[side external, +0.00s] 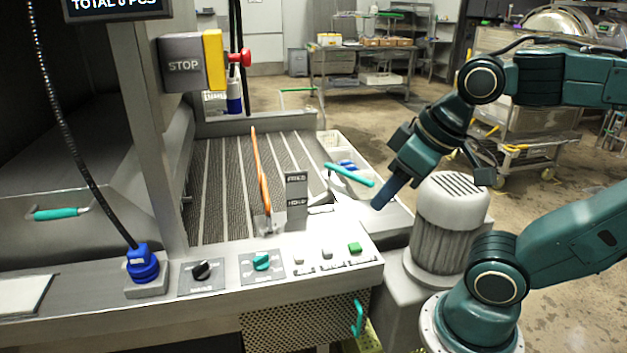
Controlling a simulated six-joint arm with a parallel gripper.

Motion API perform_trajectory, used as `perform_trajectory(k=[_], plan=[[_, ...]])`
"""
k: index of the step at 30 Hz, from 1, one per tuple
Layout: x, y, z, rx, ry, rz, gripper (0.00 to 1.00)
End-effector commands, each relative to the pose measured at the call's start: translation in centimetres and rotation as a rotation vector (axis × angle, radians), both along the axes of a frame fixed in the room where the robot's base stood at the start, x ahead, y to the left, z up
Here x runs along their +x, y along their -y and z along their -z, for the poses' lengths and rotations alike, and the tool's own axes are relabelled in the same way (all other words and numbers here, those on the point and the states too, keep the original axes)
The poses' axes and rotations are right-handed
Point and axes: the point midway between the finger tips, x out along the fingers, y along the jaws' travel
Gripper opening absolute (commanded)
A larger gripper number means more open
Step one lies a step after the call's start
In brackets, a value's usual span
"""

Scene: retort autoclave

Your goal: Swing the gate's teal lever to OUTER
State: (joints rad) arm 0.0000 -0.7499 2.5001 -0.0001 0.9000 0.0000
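The teal lever (349,174) is a slim bar on a pale stem, near the right edge of the conveyor. It slants down to the right, with its right end nearest my gripper. A small grey plate (297,190) with two dark labels stands just left of it; I cannot read the labels surely. An orange gate bar (260,172) runs lengthwise over the ribbed conveyor, its near end at a clear bracket. My gripper (435,188) is to the right of the lever, apart from it, with its fingers spread wide and nothing between them.
A grey motor housing (450,225) stands close below my gripper. White bins (345,160) lie behind the lever. A control panel (215,275) with knobs and buttons runs along the front. A STOP box (183,66) on a post stands left. The air above the conveyor's right edge is free.

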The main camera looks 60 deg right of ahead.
Motion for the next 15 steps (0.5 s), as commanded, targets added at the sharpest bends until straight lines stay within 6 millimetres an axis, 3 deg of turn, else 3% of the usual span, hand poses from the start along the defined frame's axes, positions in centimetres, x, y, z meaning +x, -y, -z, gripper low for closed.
perform_trajectory(k=[1,3,10,15], plan=[[0.0,0.0,0.0,0.000,0.000,0.000,0.36],[0.0,0.0,0.0,0.000,0.000,0.000,0.45],[1.1,0.4,-0.5,-0.005,-0.006,0.008,0.45],[3.5,1.4,-1.5,-0.013,-0.018,0.025,0.45]])
